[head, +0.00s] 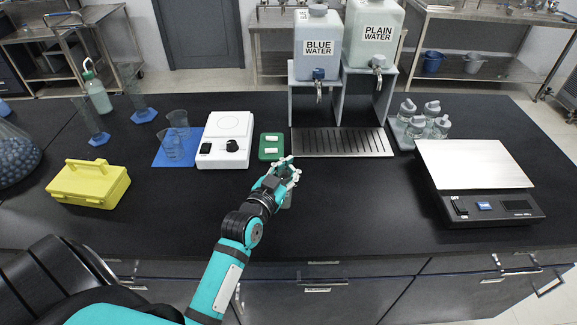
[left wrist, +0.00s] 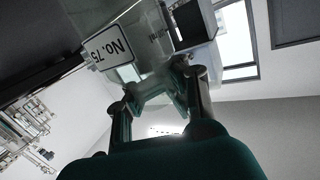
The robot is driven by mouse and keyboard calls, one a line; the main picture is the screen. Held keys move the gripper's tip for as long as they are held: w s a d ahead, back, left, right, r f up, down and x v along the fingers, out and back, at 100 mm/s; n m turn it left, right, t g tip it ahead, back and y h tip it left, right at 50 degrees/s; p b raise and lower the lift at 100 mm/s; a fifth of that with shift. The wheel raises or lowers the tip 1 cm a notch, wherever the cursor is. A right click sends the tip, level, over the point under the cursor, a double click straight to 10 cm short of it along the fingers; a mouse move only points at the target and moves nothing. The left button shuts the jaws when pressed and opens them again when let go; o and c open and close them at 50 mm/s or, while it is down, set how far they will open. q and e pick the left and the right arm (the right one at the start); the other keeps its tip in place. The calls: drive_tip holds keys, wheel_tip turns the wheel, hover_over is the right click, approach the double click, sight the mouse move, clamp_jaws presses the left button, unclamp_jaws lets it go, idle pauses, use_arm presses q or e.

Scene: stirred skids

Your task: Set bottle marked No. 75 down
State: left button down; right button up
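The bottle marked No. 75 shows large in the left wrist view (left wrist: 109,46), with its white label readable and its body clear. In the head view only a small part of the bottle (head: 288,199) shows beside and below my left gripper (head: 287,170); the rest is hidden by the gripper and arm. In the left wrist view my left gripper (left wrist: 160,97) has its fingers closed in on both sides of the bottle's glass. The bottle is in front of the metal drip tray, over the black bench. I cannot tell whether its base touches the bench. My right gripper is out of view.
The drip tray (head: 341,152) lies under the blue water (head: 319,74) and plain water (head: 373,32) tanks. A green tray (head: 271,156), a hot plate (head: 212,160) and a yellow box (head: 88,201) stand left. Stoppered bottles (head: 441,126) and a scale (head: 490,208) stand right. The bench between is clear.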

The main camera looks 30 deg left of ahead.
use_arm(q)
drive_tip(key=c, duration=1.2)
unclamp_jaws()
